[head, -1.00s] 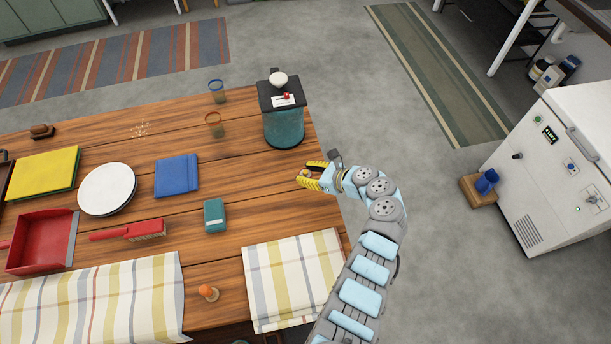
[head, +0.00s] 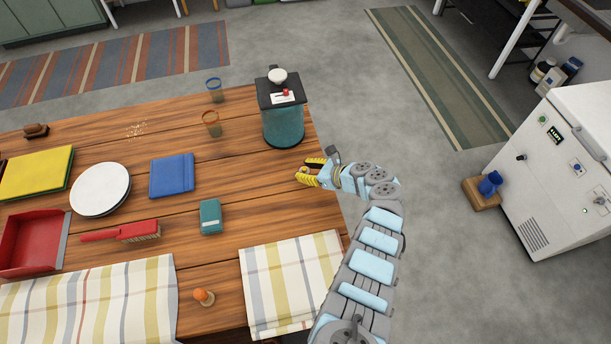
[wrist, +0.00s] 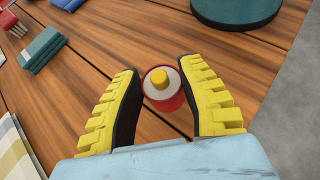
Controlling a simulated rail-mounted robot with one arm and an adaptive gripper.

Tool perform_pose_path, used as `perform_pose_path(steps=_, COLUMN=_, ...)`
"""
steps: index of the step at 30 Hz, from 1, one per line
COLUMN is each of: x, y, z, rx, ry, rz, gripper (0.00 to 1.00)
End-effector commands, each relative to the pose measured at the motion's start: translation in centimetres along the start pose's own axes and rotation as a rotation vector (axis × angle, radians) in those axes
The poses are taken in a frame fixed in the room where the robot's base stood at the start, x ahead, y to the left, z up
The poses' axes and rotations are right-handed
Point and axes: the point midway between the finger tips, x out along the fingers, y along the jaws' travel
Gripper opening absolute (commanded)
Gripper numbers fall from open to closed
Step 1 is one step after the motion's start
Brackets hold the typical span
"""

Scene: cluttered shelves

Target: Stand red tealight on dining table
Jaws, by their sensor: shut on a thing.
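The red tealight (wrist: 165,98) is a small red cup with pale wax and a yellow top. In the wrist view it sits upright between the two yellow-and-black fingertips of my gripper (wrist: 163,85), which are shut on it. In the head view my gripper (head: 308,173) is over the right edge area of the wooden dining table (head: 255,190), and the tealight cannot be made out there. I cannot tell whether its base touches the wood.
A teal canister (head: 283,125) stands beyond my gripper. Bare wood surrounds my gripper's left side. The table's right edge is close.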

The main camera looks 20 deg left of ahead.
Motion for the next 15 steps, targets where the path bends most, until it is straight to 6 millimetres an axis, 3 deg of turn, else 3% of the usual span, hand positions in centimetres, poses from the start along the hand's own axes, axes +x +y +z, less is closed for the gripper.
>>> perform_pose_path(steps=9, x=1.7, y=-0.2, z=-2.7, rx=0.001, ry=0.001, rz=-0.001, gripper=0.05)
perform_pose_path(steps=15, x=1.7, y=-0.3, z=-2.8, rx=0.0, ry=0.001, rz=-0.002, gripper=0.05)
